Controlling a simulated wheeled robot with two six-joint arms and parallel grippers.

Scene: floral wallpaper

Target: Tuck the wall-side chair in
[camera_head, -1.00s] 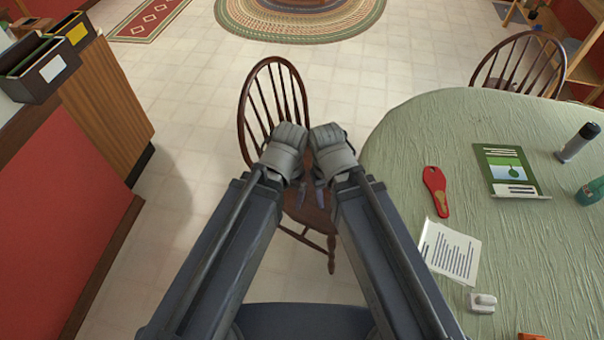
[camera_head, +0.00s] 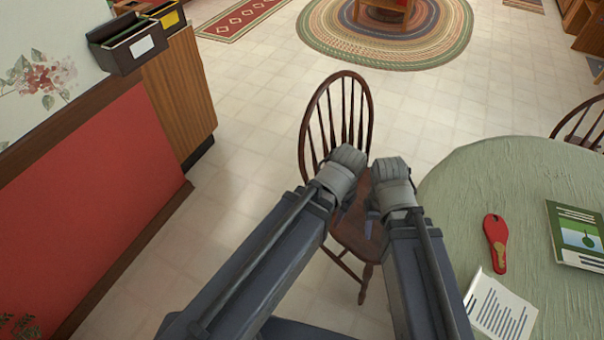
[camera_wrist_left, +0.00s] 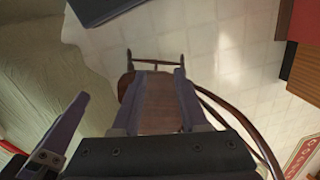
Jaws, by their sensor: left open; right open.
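The wall-side chair (camera_head: 368,110) is dark wood with a hooped spindle back. It stands on the floor between the red wall and the table (camera_head: 455,195) with the green cloth, its seat (camera_head: 350,238) partly hidden by my arms. My left gripper (camera_head: 342,212) and right gripper (camera_head: 372,222) are side by side over the seat, in front of the backrest. Both are open with nothing seen between the fingers. In the left wrist view the brown seat (camera_wrist_left: 158,105) lies beneath my left fingers. I cannot tell whether either gripper touches the chair.
A wooden cabinet (camera_head: 185,90) with file boxes (camera_head: 130,50) stands along the red wall (camera_head: 90,190). A red paddle-shaped item (camera_head: 495,243), paper (camera_head: 500,305) and green book (camera_head: 580,232) lie on the table. Another chair (camera_head: 580,125) is beyond it. Tiled floor is clear behind the chair.

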